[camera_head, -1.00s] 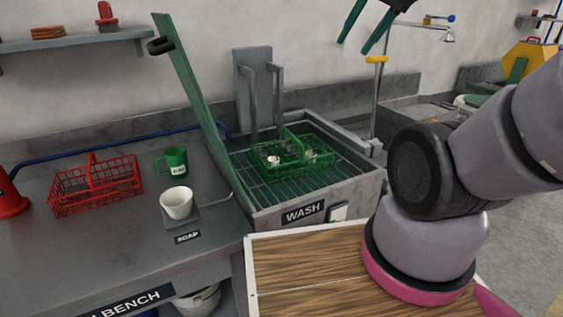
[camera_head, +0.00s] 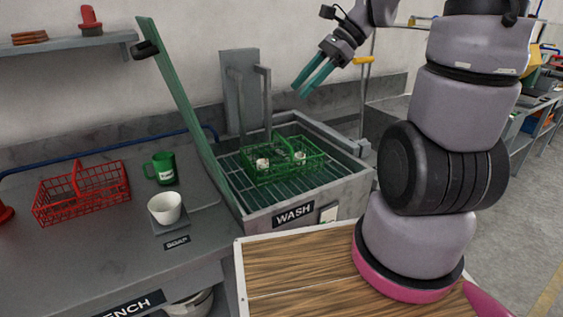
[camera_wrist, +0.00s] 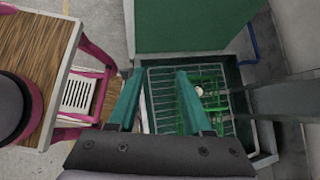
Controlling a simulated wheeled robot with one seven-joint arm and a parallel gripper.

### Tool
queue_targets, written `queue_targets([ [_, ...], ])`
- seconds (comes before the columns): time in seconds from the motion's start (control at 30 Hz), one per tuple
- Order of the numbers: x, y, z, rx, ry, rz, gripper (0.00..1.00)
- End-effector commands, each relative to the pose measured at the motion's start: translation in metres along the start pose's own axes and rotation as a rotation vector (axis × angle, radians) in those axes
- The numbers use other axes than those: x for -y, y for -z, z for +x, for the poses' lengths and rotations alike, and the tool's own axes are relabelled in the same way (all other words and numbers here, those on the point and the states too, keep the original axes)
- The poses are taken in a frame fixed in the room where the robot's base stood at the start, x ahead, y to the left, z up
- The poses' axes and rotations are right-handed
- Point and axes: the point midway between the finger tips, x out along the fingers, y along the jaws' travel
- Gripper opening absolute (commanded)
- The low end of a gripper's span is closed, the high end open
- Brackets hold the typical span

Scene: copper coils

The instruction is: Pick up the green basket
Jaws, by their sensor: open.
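The green basket (camera_head: 284,160) is a wire basket with a raised middle handle. It sits on the rack of the wash sink (camera_head: 234,180), with small white items inside it. My gripper (camera_head: 304,90) is above the basket and a little to its right, apart from it, with its green fingers spread and empty. In the wrist view, the fingers (camera_wrist: 157,82) point towards the sink, and the basket (camera_wrist: 208,92) shows on the rack, partly hidden by the right finger.
A green slanted board (camera_head: 180,100) rises at the sink's left edge. A grey upright with pipes (camera_head: 240,90) stands behind the basket. A red basket (camera_head: 82,193), a green mug (camera_head: 163,168) and a white cup (camera_head: 165,208) stand on the bench to the left.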

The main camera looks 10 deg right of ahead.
Motion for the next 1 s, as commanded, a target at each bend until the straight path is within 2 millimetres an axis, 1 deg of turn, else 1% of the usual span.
queue_targets([
  [0.03, 0.009, 0.01, 0.01, 0.061, -0.011, 0.118, 0.5],
  [0.17, 0.034, 0.031, 0.03, 0.221, -0.023, 0.421, 0.5],
  [0.27, 0.054, 0.053, 0.044, 0.343, -0.029, 0.655, 0.5],
  [0.37, 0.073, 0.08, 0.059, 0.464, -0.032, 0.886, 0.5],
  [0.47, 0.089, 0.113, 0.074, 0.585, -0.03, 1.115, 0.5],
  [0.5, 0.095, 0.128, 0.08, 0.633, -0.028, 1.204, 0.5],
  [0.57, 0.102, 0.151, 0.089, 0.704, -0.023, 1.334, 0.5],
  [0.6, 0.106, 0.166, 0.095, 0.748, -0.019, 1.413, 0.5],
  [0.7, 0.111, 0.2, 0.107, 0.843, -0.007, 1.58, 0.5],
  [0.8, 0.113, 0.225, 0.117, 0.912, 0.004, 1.695, 0.5],
  [0.9, 0.114, 0.239, 0.121, 0.951, 0.012, 1.756, 0.5],
  [1.0, 0.118, 0.24, 0.128, 0.964, 0.012, 1.776, 0.5],
])
